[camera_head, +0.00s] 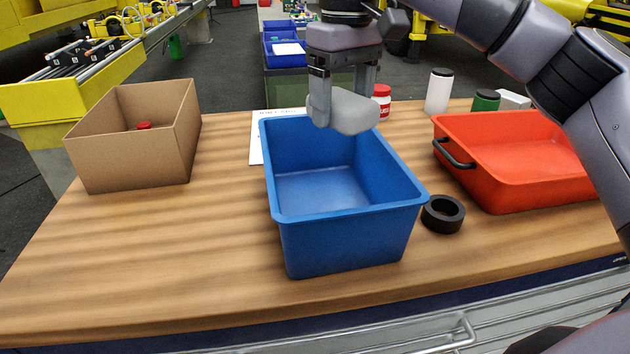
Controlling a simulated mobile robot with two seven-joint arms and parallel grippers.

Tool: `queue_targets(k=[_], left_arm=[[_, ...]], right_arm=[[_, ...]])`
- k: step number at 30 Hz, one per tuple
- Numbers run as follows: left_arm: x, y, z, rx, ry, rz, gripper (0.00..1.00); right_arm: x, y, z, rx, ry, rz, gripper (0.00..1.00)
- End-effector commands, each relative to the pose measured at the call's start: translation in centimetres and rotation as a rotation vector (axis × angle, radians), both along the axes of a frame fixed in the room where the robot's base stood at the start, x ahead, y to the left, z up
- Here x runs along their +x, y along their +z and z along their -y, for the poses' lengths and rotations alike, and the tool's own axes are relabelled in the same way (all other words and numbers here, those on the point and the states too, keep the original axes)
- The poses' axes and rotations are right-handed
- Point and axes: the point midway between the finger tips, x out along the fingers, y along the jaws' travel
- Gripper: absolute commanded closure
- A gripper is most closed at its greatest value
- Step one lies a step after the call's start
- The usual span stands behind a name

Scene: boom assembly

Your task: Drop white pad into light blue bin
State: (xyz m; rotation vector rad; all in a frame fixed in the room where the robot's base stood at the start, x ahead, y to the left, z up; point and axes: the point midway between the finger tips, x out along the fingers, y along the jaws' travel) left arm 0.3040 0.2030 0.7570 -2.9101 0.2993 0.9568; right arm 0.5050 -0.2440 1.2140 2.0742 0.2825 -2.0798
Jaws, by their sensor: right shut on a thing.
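The white pad (352,112) looks light grey and rounded. My right gripper (343,98) is shut on it and holds it over the far part of the blue bin (345,240). The pad's lower edge appears above the bin's rim, apart from the bin floor. The blue bin stands open on the wooden table, and the part of its inside that shows is empty. The far rim is partly hidden behind the pad. My left gripper is not in view.
A cardboard box (130,160) with a red item (144,125) stands at left. A black ring (443,214) lies beside the bin. A red tray (520,165) is at right. White (438,92) and green-labelled (485,102) containers stand behind. The table front is clear.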

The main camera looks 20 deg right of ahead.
Motion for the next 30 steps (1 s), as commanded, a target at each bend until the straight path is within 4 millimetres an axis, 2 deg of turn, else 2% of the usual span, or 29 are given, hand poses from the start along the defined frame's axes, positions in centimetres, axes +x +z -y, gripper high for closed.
queue_targets(k=[5,11,13,18,29,30], left_arm=[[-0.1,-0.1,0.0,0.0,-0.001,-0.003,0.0],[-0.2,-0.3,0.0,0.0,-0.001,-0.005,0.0],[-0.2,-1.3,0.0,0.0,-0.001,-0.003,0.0],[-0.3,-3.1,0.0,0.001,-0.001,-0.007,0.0],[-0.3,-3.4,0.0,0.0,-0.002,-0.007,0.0],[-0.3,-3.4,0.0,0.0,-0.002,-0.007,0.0]], right_arm=[[0.0,-0.7,0.0,0.0,0.0,-0.001,0.54],[0.0,-2.8,0.0,0.0,0.0,-0.001,0.54],[0.0,-4.0,0.0,0.0,-0.001,0.0,0.54],[0.0,-5.6,0.0,0.0,-0.001,0.001,0.54],[0.0,-5.9,0.0,0.001,-0.001,0.002,0.54],[0.0,-5.9,0.0,0.001,-0.001,0.002,0.23]])
